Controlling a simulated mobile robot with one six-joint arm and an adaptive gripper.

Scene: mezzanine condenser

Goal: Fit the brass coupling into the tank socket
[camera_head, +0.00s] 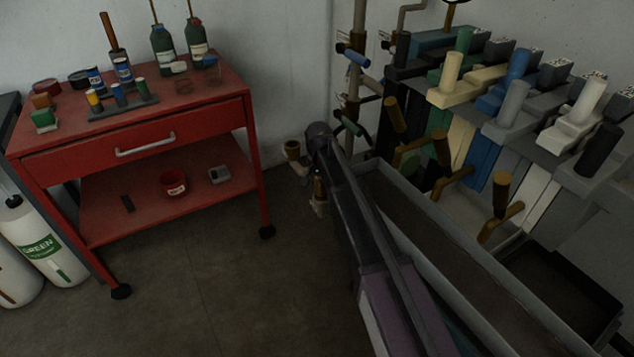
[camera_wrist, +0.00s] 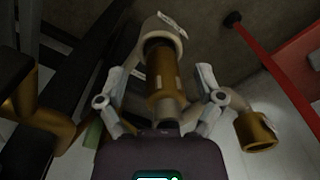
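The brass coupling (camera_wrist: 160,78) stands between the fingers of my gripper (camera_wrist: 160,88) in the wrist view. The fingers are spread, with a visible gap on each side of the coupling. Beyond it is a cream socket (camera_wrist: 160,28) with a small label, and a dark band lies between the two. I cannot tell how deep the coupling sits in the socket. In the head view my gripper is mostly hidden by my arm, and a cream pipe end (camera_head: 319,208) shows below it.
A second brass-ended pipe (camera_wrist: 257,130) stands close on the right in the wrist view; it also shows in the head view (camera_head: 292,150). A red cart (camera_head: 130,131) is on the left. A grey trough (camera_head: 455,245) and brass levers (camera_head: 455,180) crowd the right.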

